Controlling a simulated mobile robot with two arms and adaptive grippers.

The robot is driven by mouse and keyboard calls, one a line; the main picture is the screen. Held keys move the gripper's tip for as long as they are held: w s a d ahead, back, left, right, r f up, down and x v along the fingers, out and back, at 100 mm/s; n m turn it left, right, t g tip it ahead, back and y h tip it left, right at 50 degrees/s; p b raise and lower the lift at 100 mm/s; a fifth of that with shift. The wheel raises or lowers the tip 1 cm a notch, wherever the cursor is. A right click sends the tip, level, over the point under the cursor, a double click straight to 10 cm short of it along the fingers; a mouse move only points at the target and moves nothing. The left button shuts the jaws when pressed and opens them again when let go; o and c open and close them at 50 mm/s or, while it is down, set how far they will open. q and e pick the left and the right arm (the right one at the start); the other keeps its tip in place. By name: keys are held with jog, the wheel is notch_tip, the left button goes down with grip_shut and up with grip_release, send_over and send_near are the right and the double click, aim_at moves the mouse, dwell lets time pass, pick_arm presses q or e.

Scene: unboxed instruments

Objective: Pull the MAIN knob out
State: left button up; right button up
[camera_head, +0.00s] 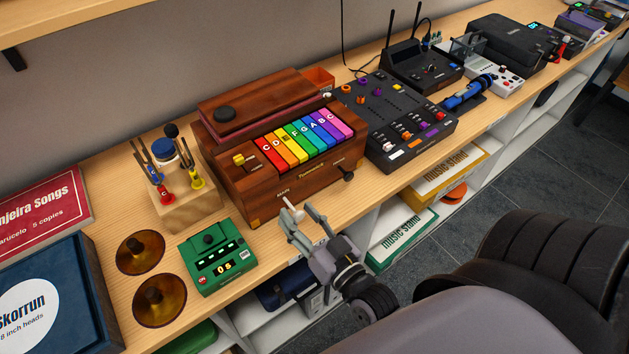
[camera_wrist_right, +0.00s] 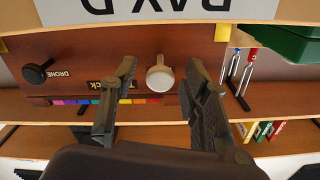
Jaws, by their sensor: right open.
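The brown wooden harmonium (camera_head: 280,170) with rainbow keys stands on the shelf in the head view. A pale knob (camera_head: 290,203) sticks out low on its front, by a small label that seems to read MAIN. In the right wrist view the pale round knob (camera_wrist_right: 160,76) shows between the fingertips. A black knob (camera_wrist_right: 38,73) labelled DRONE is to its left there. My right gripper (camera_head: 299,215) is open in front of the pale knob; its fingers (camera_wrist_right: 161,68) lie either side of it in the picture. Contact cannot be told. My left gripper is out of view.
A green device (camera_head: 213,262) and two brown cymbal-like discs (camera_head: 140,252) lie left of the harmonium. A wooden holder (camera_head: 185,207) with tools stands behind them. A black mixer (camera_head: 400,120) is to the right. Shelves with boxes lie below the worktop edge.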

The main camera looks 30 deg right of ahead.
jog(key=s, duration=1.1)
jog(key=shift+s+d, duration=0.2)
jog(key=shift+s, duration=0.05)
jog(key=s+a+f+n+g, duration=0.1)
jog(key=s+f+g, duration=0.15)
jog(key=f, duration=0.85)
jog(key=s+f+n+g+y, duration=0.1)
jog(key=f+g, duration=0.2)
jog(key=f, duration=0.8)
jog(key=s+a+f+n+g, duration=0.1)
jog(key=s+f+g, duration=0.15)
jog(key=f, duration=0.85)
jog(key=s+d+f+n+g+h, duration=0.1)
jog(key=s+d+f+g, duration=0.3)
jog(key=s+f+g, duration=0.5)
jog(key=s+f+n, duration=0.1)
jog(key=s+f, duration=0.4)
jog(key=f, duration=0.3)
jog(key=shift+s+d+f+h, duration=0.15)
jog(key=shift+d+f+h, duration=0.05)
jog(key=shift+h, duration=0.1)
